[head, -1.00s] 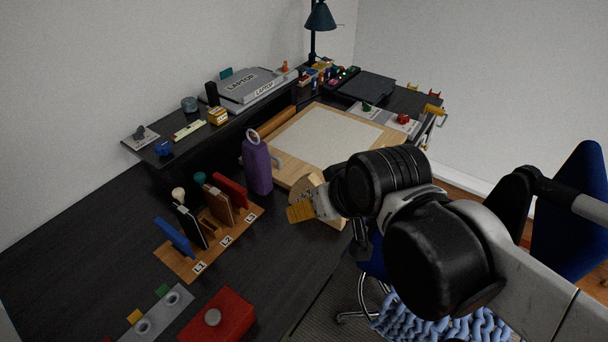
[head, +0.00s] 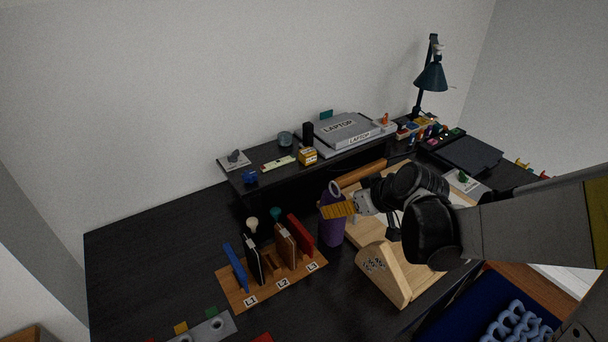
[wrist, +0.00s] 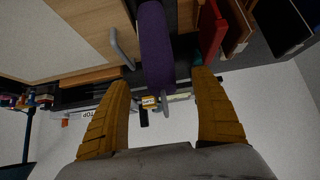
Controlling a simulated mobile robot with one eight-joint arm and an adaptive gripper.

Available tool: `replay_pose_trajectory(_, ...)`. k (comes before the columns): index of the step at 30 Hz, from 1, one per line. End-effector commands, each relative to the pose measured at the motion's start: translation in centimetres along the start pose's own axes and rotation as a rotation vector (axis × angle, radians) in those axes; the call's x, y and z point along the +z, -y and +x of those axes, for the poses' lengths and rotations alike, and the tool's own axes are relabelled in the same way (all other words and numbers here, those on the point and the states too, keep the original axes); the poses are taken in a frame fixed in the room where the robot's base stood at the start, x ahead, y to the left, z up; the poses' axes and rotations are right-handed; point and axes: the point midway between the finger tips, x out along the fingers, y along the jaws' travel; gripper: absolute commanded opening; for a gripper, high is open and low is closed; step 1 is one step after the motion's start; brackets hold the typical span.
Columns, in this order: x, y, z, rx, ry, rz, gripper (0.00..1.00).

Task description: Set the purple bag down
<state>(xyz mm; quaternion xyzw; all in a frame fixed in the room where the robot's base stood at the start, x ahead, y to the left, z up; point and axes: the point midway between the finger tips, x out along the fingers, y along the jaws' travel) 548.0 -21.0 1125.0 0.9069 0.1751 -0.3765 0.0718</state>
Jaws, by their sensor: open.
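The purple bag (head: 332,230) stands upright on the dark desk, just left of the wooden board. It has a pale ring handle on top. My gripper (head: 338,210) is at the height of the bag's upper part in the head view and covers some of it. In the wrist view the picture is upside down; my gripper (wrist: 163,78) has its two yellow fingers wide apart. The bag (wrist: 155,45) shows between and beyond the fingertips, with gaps on both sides. The fingers hold nothing.
A wooden rack (head: 240,298) with upright books and labels L1, L2, L3 stands left of the bag. A wooden block (head: 385,272) stands to the right, by the board (head: 440,282). A raised shelf (head: 240,185) with a laptop runs behind. The desk's left part is bare.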

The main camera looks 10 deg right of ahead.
Motion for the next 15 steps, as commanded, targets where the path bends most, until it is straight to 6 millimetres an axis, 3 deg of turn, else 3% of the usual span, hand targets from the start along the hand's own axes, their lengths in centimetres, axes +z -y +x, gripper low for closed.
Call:
replay_pose_trajectory(6,0.2,0.0,3.8,-0.002,-0.002,-0.005,0.75)
replay_pose_trajectory(15,0.3,0.0,6.8,-0.002,-0.001,-0.003,0.75)
